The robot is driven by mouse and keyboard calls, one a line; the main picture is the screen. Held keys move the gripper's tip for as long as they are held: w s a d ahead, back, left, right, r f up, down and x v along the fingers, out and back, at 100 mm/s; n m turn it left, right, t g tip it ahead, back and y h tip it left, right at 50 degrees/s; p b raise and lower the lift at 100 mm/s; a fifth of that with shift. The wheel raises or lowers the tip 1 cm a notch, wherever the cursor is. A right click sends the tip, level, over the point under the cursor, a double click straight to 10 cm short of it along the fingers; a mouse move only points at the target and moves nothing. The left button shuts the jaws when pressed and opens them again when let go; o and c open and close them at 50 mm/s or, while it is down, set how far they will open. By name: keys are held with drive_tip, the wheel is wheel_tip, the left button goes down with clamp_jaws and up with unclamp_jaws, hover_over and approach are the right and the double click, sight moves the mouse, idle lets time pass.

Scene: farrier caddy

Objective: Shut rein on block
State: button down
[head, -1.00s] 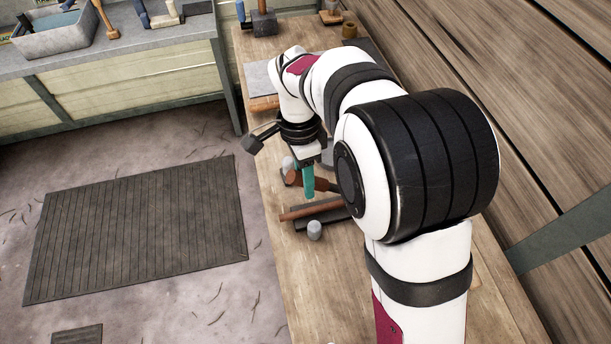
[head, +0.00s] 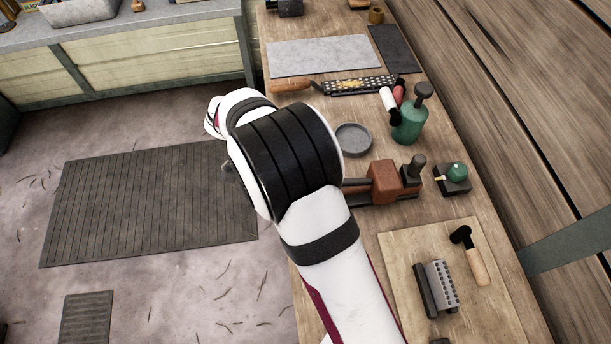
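A reddish-brown block (head: 384,182) sits on the bench, just right of my arm, with dark bars running left from it and a dark upright knob on its right. My arm covers part of this assembly's left side. I cannot tell which piece is the rein, or whether anything is shut on the block. My gripper is hidden beyond my arm, whose far end reaches left past the bench edge over the floor.
A green bottle (head: 409,124), a round grey dish (head: 352,139) and a dark rasp (head: 360,86) stand farther back. A small dark box with a green knob (head: 456,172) is at right. A wooden board (head: 405,258) with tools lies nearer. The floor mat (head: 150,205) is clear.

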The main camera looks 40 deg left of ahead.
drive_tip(key=shift+f, duration=0.2)
drive_tip(key=c, duration=0.6)
unclamp_jaws()
drive_tip(key=v, duration=1.6)
